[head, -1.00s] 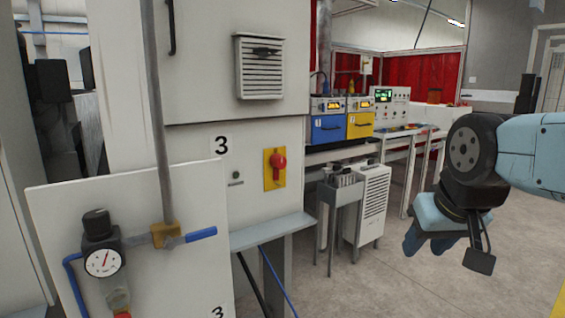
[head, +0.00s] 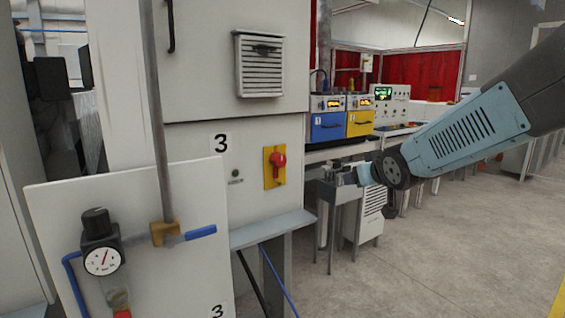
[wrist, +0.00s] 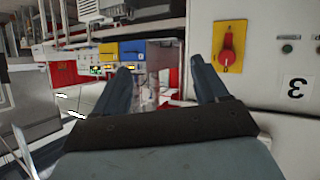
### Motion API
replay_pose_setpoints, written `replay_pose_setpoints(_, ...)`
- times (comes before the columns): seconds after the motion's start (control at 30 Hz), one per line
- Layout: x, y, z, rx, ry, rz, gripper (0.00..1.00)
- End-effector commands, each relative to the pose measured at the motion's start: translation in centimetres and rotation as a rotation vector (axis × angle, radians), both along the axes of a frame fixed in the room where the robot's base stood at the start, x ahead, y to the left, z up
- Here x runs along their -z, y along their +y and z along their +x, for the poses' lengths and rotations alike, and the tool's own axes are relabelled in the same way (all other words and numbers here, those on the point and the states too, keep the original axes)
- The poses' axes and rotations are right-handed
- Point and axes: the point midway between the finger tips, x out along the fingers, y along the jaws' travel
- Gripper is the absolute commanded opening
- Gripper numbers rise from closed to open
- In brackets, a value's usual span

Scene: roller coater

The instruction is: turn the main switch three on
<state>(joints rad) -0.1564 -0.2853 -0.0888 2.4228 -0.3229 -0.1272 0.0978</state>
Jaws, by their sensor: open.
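The main switch three is a red rotary knob (head: 278,160) on a yellow plate (head: 268,178), on the pale cabinet beside a label 3 (head: 221,144). In the wrist view the red knob (wrist: 227,57) shows at the upper right, just beyond the right finger. My gripper (wrist: 160,70) is open with nothing between its two dark fingers. In the head view it lies to the right of the switch, apart from it, and its fingers are small and partly hard to make out. The knob is uncovered in both views.
A ledge (head: 272,230) juts out below the switch. A panel with a pressure gauge (head: 103,261) and a vertical pipe (head: 157,110) stand in front at left. Blue and yellow power units (head: 328,126) sit on a bench behind. Floor at right is free.

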Motion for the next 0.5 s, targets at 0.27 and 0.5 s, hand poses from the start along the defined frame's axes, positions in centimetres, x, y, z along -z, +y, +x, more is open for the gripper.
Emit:
replay_pose_setpoints(0.27,1.0,7.0,7.0,-0.245,-0.257,0.03,0.73)
replay_pose_setpoints(0.5,2.0,12.0,8.7,-0.419,-0.397,0.09,0.73)
